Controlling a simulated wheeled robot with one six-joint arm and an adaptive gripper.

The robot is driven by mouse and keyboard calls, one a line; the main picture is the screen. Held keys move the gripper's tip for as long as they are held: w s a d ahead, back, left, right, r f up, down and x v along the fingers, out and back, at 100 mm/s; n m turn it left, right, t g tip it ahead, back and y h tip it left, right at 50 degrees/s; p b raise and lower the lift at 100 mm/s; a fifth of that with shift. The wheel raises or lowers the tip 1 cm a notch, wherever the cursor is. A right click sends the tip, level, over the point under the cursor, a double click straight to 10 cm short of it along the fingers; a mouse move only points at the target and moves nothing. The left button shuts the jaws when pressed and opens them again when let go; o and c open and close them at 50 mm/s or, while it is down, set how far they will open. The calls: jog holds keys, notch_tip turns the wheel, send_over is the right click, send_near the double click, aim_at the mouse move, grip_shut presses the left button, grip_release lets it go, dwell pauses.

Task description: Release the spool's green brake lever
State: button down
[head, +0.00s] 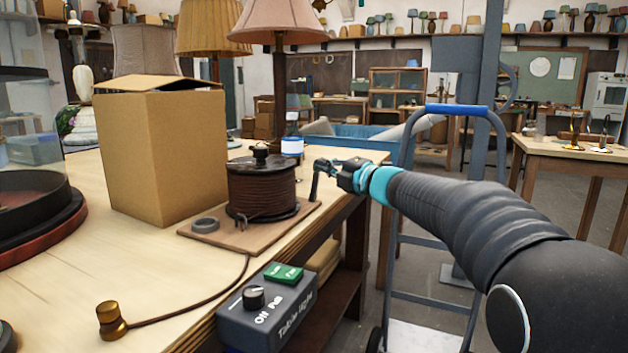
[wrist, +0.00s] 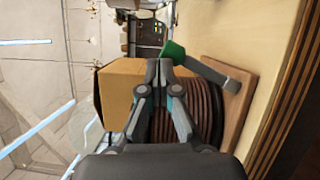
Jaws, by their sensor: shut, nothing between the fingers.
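The wire spool (head: 262,187), wound with dark brown cord, stands on a wooden base board (head: 225,236) on the bench. It also shows behind my fingers in the wrist view (wrist: 202,118). The brake lever (wrist: 215,73) is a dark grey bar with a green end (wrist: 173,53). In the head view the bar of the lever (head: 314,187) stands up at the spool's right side; I cannot make out its green end there. My gripper (head: 321,167) is shut and empty, close to the lever's upper end. In the wrist view my fingertips (wrist: 159,66) appear just below the green end; contact cannot be told.
A cardboard box (head: 165,150) stands behind the spool to the left. A bottle (head: 292,138) stands behind it. A control box (head: 267,306) is at the bench's front edge. A ladder-like blue-handled frame (head: 440,112) stands right.

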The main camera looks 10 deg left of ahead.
jog(key=shift+a, duration=0.1)
dwell(0.6)
jog(key=s+d+r, duration=0.2)
jog(key=s+d, duration=0.6)
jog(key=s, duration=0.1)
jog(key=shift+s+d+r+b, duration=0.2)
jog(key=shift+d+r+b, duration=0.1)
jog(key=shift+r+b, duration=0.1)
